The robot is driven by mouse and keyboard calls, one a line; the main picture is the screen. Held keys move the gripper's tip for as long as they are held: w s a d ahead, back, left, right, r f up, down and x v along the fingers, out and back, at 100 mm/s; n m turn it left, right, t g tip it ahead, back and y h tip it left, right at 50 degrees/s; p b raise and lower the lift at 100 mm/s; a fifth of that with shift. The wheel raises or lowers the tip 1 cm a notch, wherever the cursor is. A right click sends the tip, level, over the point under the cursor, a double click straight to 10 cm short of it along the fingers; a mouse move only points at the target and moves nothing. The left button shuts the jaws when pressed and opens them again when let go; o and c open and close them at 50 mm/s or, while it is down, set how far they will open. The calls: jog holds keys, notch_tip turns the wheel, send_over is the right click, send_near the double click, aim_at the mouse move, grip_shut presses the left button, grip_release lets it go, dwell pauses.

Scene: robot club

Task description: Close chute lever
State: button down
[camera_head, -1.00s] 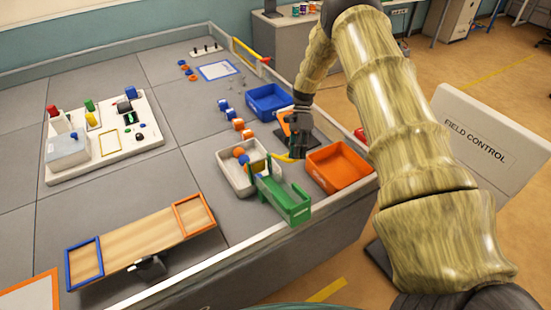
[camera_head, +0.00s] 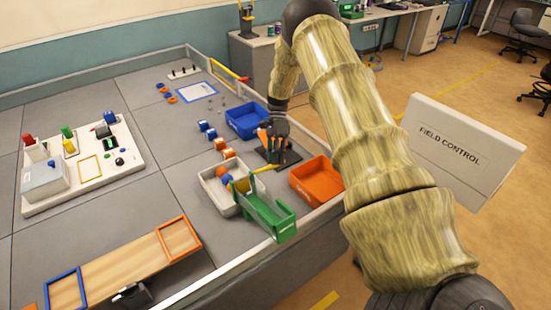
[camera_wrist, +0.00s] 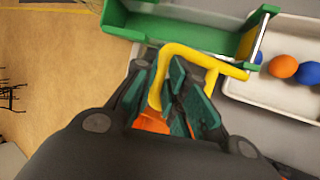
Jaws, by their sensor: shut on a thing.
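The green chute (camera_head: 268,215) stands at the near right edge of the field, beside a white tray; it fills the top of the wrist view (camera_wrist: 180,30). Its yellow lever (camera_head: 263,168) sticks out at the chute's far end. In the wrist view the lever (camera_wrist: 205,57) is a bent yellow bar, with its hooked end between my fingers. My gripper (camera_head: 272,155) points down at the lever, and in the wrist view its teal-padded fingers (camera_wrist: 175,90) are shut on it. An orange patch (camera_wrist: 152,122) shows behind the fingers; I cannot tell what it is.
The white tray (camera_head: 240,210) holds orange and blue balls. An orange bin (camera_head: 318,183) lies to the right of my gripper and a blue bin (camera_head: 246,120) beyond it. Small orange and blue blocks (camera_head: 221,144) lie left. The field wall (camera_head: 310,222) runs along the right.

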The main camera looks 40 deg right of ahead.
jog(key=shift+w+f, duration=0.1)
jog(key=shift+w, duration=0.1)
jog(key=c, duration=1.7)
grip_release()
jog(key=shift+o, duration=1.2)
jog(key=shift+w+f, duration=0.2)
jog(key=shift+f, duration=0.05)
jog(key=shift+s+d+r, duration=0.1)
jog(key=shift+s, duration=0.05)
jog(key=v, duration=1.2)
